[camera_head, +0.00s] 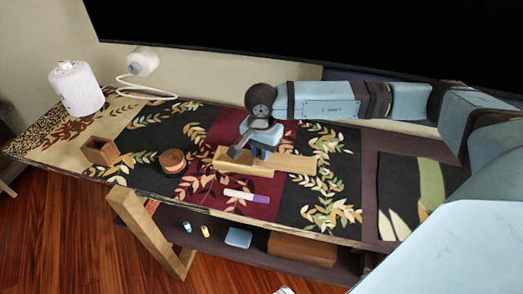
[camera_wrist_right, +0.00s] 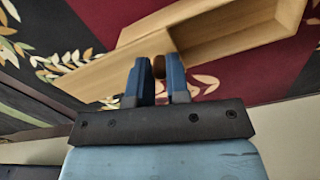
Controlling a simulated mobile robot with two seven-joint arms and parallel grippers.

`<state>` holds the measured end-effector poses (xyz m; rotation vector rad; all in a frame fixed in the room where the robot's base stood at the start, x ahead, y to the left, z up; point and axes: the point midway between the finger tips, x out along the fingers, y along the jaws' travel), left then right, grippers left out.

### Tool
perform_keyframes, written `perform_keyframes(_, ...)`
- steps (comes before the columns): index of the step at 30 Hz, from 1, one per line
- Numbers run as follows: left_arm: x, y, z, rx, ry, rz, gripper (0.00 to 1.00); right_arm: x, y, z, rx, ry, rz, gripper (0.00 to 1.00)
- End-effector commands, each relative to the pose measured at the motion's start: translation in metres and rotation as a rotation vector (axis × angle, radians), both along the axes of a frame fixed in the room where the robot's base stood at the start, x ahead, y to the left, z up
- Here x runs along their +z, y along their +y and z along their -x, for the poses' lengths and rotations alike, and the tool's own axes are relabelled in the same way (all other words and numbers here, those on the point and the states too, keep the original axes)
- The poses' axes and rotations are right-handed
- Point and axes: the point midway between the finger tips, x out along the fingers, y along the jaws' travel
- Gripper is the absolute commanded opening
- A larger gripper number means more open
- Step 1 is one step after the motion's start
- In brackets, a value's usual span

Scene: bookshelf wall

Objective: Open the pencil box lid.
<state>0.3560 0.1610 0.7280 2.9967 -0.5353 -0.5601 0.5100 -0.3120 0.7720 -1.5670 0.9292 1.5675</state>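The light wooden pencil box (camera_head: 245,170) lies on the dark red part of the patterned table cloth in the head view. Its lid (camera_head: 297,163) is a flat wooden board that sticks out to the right of the box. In the right wrist view the hollow of the box (camera_wrist_right: 240,35) is partly uncovered, and the lid (camera_wrist_right: 95,75) runs to the lower left. My right gripper (camera_head: 262,153) is over the lid; in the wrist view its blue fingers (camera_wrist_right: 159,80) are close together around a small brown knob. My left gripper is not in view.
A white and purple marker (camera_head: 246,196) lies in front of the box. A round wooden container (camera_head: 173,162) and an open wooden holder (camera_head: 100,151) stand to the left. A white canister (camera_head: 77,88) and a white lamp (camera_head: 143,61) are at the back left. A dark screen hangs behind.

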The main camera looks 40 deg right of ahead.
Motion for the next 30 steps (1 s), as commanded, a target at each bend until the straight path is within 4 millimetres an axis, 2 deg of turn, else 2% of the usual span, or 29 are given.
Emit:
perform_keyframes(7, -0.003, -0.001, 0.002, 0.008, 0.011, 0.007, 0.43, 0.0, -0.001, 0.001, -0.001, 0.0, 0.0, 0.0)
perform_keyframes(11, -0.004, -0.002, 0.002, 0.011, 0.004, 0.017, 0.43, -0.001, -0.01, 0.01, -0.002, 0.0, 0.001, 0.0)
perform_keyframes(20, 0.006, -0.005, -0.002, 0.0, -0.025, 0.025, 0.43, 0.0, -0.013, 0.013, -0.002, 0.0, 0.001, 0.0)
perform_keyframes(21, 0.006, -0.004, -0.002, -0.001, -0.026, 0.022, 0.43, 0.0, -0.013, 0.013, -0.002, 0.0, 0.001, 0.25)
perform_keyframes(23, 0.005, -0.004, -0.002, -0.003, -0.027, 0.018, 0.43, 0.0, -0.013, 0.013, -0.002, 0.0, 0.001, 0.39)
perform_keyframes(24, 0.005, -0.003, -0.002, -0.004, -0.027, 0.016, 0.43, 0.0, -0.013, 0.013, -0.002, 0.0, 0.001, 0.42)
perform_keyframes(30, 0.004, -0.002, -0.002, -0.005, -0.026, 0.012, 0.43, 0.0, -0.013, 0.013, -0.001, 0.0, 0.0, 0.42)
